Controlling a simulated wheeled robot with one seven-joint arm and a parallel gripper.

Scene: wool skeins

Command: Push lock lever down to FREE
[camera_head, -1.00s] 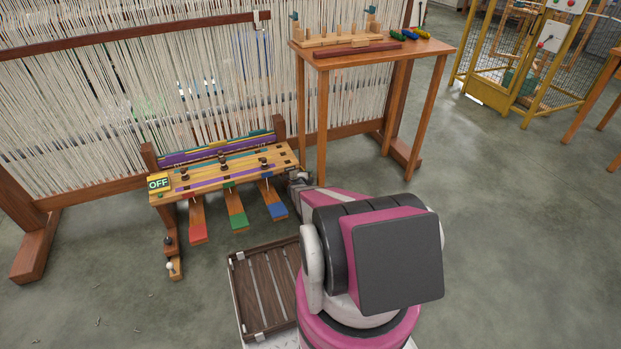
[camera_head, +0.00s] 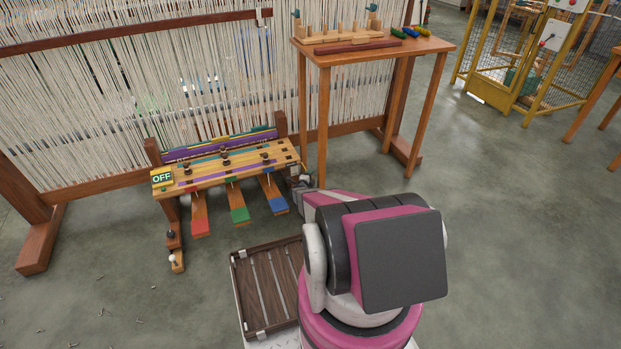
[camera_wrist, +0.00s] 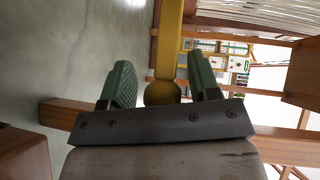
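In the wrist view a yellow lever (camera_wrist: 168,40) with a round yellow knob (camera_wrist: 162,93) reaches in between the two green fingers of my gripper (camera_wrist: 160,78). The fingers are apart, one on each side of the knob, with narrow gaps visible. In the head view my gripper (camera_head: 301,183) is at the right end of the wooden treadle bench (camera_head: 230,170), low beside the loom. There the lever is hardly discernible, and my own arm covers part of that area. No FREE marking is readable in either view.
A green OFF sign (camera_head: 162,178) sits on the bench's left end. Red (camera_head: 200,222), green (camera_head: 238,214) and blue (camera_head: 277,203) treadles stick out in front. A wooden table (camera_head: 380,48) stands behind my gripper. A slatted tray (camera_head: 238,290) is beside my base. Floor is clear on the right.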

